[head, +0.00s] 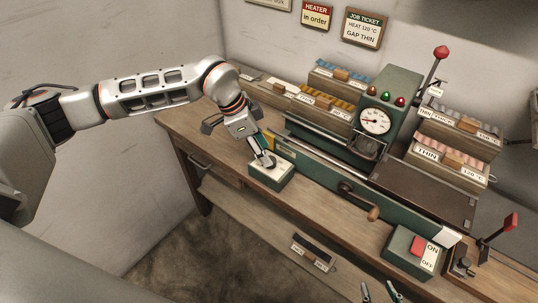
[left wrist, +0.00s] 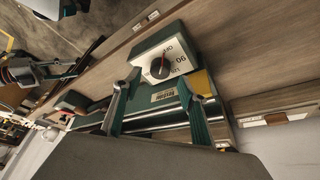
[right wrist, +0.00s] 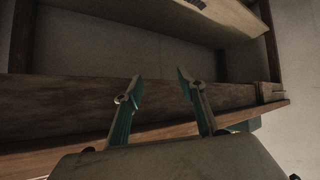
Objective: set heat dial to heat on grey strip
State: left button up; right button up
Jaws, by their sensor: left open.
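The heat dial, a black knob (left wrist: 160,67) with a red pointer on a white-topped green box (left wrist: 183,39), lies just beyond my left fingertips in the left wrist view. In the head view the dial box (head: 272,176) stands at the bench's left front. My left gripper (head: 265,157) is over it, fingers open, partly hiding the knob; contact is unclear. My right gripper (head: 380,292) is open and empty low in front of the bench.
A green machine (head: 388,100) with a gauge and red lever stands behind. Label trays (head: 468,152) flank it, and a wall job ticket (head: 364,27) reads HEAT 120 °C, GAP THIN. A crank handle (head: 372,213) and an ON/OFF switch box (head: 403,265) are at the front.

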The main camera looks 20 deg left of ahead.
pick_arm(q)
jog(key=x, duration=0.3)
jog(key=shift+d, duration=0.1)
jog(key=shift+f, duration=0.35)
pick_arm(e)
jog(key=shift+s+d+f, duration=0.25)
jog(key=shift+f, duration=0.15)
pick_arm(q)
jog(key=shift+d, duration=0.1)
jog(key=c, duration=1.1)
pick_arm(e)
jog(key=shift+r, duration=0.15)
